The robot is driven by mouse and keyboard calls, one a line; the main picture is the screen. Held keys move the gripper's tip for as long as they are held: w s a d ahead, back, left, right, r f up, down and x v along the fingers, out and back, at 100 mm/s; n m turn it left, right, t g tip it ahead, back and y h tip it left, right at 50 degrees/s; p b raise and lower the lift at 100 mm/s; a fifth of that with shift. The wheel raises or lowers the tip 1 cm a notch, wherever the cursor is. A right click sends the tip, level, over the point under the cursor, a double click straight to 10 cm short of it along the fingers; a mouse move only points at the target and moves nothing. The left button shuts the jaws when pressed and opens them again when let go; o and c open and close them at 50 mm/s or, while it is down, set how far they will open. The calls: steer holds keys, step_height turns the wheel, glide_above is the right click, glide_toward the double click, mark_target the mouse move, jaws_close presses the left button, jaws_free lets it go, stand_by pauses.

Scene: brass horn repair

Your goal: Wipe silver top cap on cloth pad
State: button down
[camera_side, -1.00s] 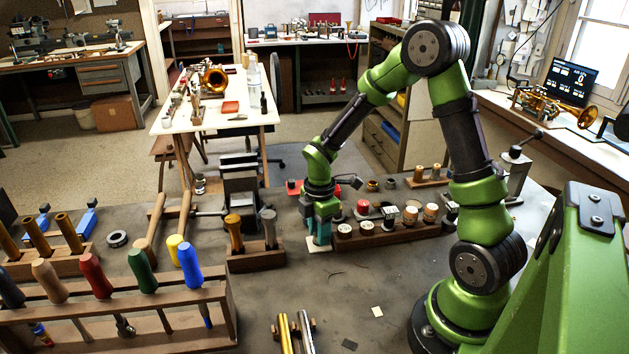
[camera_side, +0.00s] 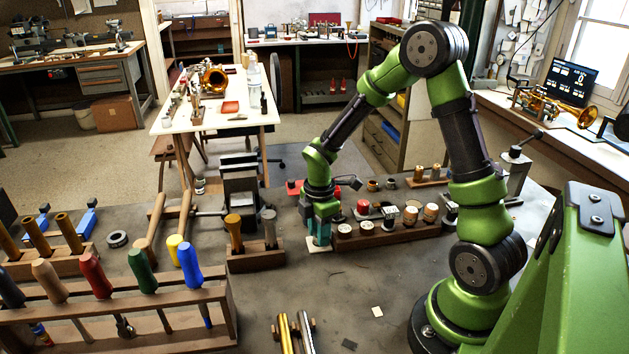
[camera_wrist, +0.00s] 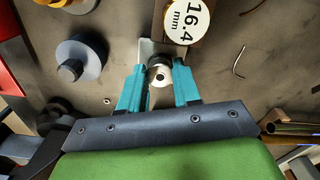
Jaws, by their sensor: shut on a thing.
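My gripper (camera_side: 319,230) points down at the near left end of the wooden parts rack in the side view. In the wrist view its teal fingers (camera_wrist: 159,80) are shut on the silver top cap (camera_wrist: 159,74), a small shiny round piece with a dark upper part. A pale cloth pad (camera_wrist: 147,46) lies on the bench under and just beyond the cap. The pad's edge also shows below the fingers in the side view (camera_side: 313,248). The cap is hidden by the fingers in the side view. I cannot tell whether cap and pad touch.
A wooden rack (camera_side: 405,236) with several round pieces stands right of my gripper. A tool block (camera_side: 255,258) stands to the left. The bench in front is mostly clear.

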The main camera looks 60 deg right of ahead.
steer(key=shift+w+a, duration=0.1)
steer(key=shift+a, duration=0.05)
steer(key=shift+w+a, duration=0.2)
steer(key=shift+s+d, duration=0.1)
steer(key=shift+s+d, duration=0.65)
steer(key=shift+w+a, duration=0.1)
steer(key=shift+w+a, duration=0.65)
steer(key=shift+a, duration=0.05)
